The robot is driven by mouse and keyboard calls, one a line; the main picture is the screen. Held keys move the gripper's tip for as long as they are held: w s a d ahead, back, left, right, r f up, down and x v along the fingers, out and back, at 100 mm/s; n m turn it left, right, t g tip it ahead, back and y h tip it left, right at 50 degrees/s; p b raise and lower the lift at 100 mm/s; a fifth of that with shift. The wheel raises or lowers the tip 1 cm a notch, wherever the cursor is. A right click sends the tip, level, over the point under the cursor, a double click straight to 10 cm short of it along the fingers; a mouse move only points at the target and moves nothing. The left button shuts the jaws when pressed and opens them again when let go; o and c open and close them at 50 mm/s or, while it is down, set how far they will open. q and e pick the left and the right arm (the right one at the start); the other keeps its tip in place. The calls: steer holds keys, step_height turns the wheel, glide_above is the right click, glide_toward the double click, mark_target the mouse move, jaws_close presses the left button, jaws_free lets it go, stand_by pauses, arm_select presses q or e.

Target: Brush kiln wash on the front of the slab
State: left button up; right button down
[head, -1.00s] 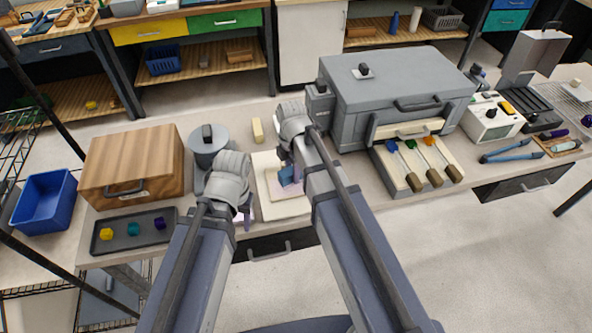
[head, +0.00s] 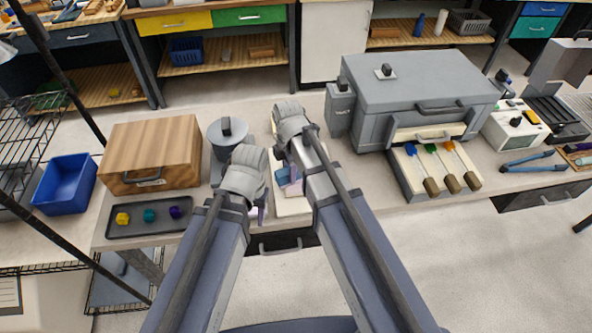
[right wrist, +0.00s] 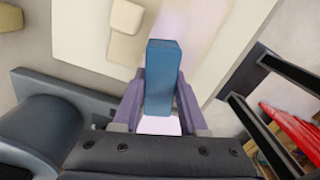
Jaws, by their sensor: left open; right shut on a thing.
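The cream slab (head: 298,208) lies on the worktable, partly hidden by my arms; it fills the top of the right wrist view (right wrist: 215,45), with a pale lavender patch across its middle. My right gripper (head: 287,172) is over the slab, shut on a blue block-shaped handle (right wrist: 163,75), probably the brush. Its tip is hidden, so I cannot tell whether it touches the slab. My left gripper (head: 262,212) is open and empty at the slab's left front, low near the table edge.
A grey lidded pot (head: 227,133) and wooden box (head: 153,152) stand left. A dark tray (head: 120,226) with small coloured knobs lies in front of the box. The grey kiln (head: 415,90) stands right, with a tool rack (head: 412,178) before it.

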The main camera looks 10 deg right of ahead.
steer(key=shift+a, duration=0.7)
steer(key=shift+s, duration=0.5)
steer(key=shift+d, duration=0.15)
steer(key=shift+d, duration=1.95)
steer(key=shift+d, duration=0.1)
steer(key=shift+w+d, duration=0.15)
steer(key=shift+d, duration=1.8)
